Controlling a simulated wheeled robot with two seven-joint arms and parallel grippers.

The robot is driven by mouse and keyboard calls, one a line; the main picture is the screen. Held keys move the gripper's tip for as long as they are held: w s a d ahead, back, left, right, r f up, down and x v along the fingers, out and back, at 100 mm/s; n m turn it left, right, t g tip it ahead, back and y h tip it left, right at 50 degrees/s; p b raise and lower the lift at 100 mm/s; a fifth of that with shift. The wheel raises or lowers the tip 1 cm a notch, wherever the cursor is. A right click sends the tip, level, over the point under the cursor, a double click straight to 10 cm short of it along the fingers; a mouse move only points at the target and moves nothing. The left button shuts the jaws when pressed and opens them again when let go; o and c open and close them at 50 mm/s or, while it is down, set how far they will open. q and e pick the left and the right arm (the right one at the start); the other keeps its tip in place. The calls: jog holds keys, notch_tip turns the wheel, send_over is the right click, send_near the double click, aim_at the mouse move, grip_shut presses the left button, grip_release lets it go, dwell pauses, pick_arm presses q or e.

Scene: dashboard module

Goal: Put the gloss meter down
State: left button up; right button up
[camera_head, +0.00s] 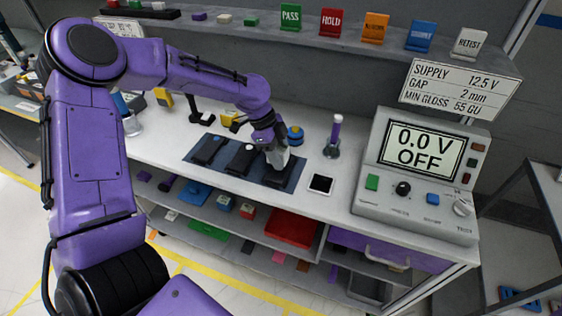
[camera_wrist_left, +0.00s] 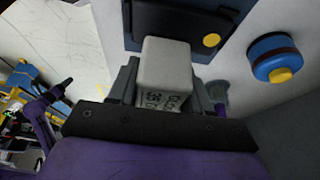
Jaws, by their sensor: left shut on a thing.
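The gloss meter (camera_wrist_left: 165,72) is a pale grey-white box with dark digits on its near face. My left gripper (camera_wrist_left: 165,90) is shut on it, with one finger on each side. In the head view my left gripper (camera_head: 275,148) points down with the gloss meter (camera_head: 278,160) over the right part of a dark blue mat (camera_head: 198,158). The meter's far end is over a black panel (camera_wrist_left: 180,22) with a yellow dot. I cannot tell whether it touches the panel. My right gripper is not in view.
Black panels (camera_head: 240,160) lie on the mat. A white-framed black tile (camera_head: 320,184) lies to its right. A meter console reading 0.0 V OFF (camera_head: 418,170) stands right.

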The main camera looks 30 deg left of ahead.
pick_arm(q)
jog(key=f+p, duration=0.1)
jog(key=f, duration=0.2)
jog(key=shift+w+f, duration=0.15)
jog(key=shift+w, duration=0.05)
jog(key=shift+f, duration=0.35)
jog(key=o, duration=1.2)
jog(key=shift+o, duration=0.2)
jog(key=shift+r, duration=0.15)
jog(key=shift+a+r, duration=0.2)
jog(key=shift+r, duration=0.1)
jog(key=b+v, duration=0.1)
jog(key=v, duration=1)
jog(key=shift+b, duration=0.35)
jog(key=shift+a+r, duration=0.1)
jog(key=shift+r, duration=0.05)
